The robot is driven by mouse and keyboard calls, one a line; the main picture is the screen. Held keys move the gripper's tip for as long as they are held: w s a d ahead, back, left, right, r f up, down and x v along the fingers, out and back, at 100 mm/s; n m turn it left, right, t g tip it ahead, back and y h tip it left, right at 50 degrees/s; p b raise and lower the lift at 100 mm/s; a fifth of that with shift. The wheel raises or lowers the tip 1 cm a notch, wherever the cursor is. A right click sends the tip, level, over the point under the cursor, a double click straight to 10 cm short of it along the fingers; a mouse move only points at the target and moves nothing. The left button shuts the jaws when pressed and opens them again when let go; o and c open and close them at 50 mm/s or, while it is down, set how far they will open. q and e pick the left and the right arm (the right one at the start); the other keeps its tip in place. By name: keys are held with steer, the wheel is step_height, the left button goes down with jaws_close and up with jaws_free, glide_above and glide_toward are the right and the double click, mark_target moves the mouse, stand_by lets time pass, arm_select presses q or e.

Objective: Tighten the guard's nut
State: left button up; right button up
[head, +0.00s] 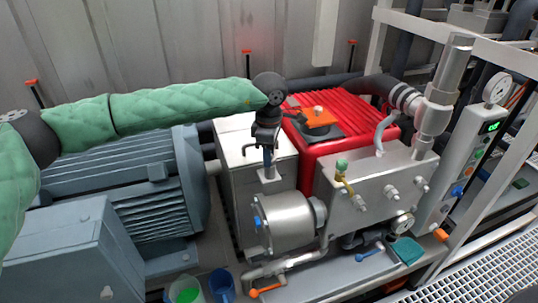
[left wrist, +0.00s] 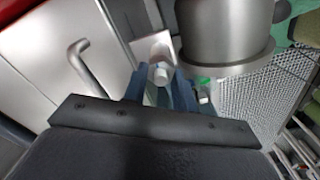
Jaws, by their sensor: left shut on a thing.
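The guard (head: 250,150) is a pale metal box between the blue-grey motor and the red pump, with a bent handle on it. The handle (left wrist: 88,62) also shows at the left in the left wrist view. My left gripper (head: 268,163) points down at the guard's front right side. In the left wrist view its blue fingers (left wrist: 160,90) are shut on a small pale round piece, which looks like the guard's nut (left wrist: 160,73). A light plate shows behind the nut. The nut's thread and how tightly it sits are hidden. My right gripper is not in view.
A steel cylinder (head: 285,220) stands close in front of the gripper. The blue-grey motor (head: 160,185) is at left, the ribbed red pump (head: 345,125) at right. A steel tank with valves (head: 375,185) is further right. Green and blue cups (head: 222,286) stand low in front.

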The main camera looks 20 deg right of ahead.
arm_select(q)
steer(key=shift+w+r, duration=0.1)
steer(key=o, duration=1)
steer(key=shift+c, duration=0.2)
steer(key=shift+r+b, duration=0.35)
steer(key=shift+r, duration=3.45)
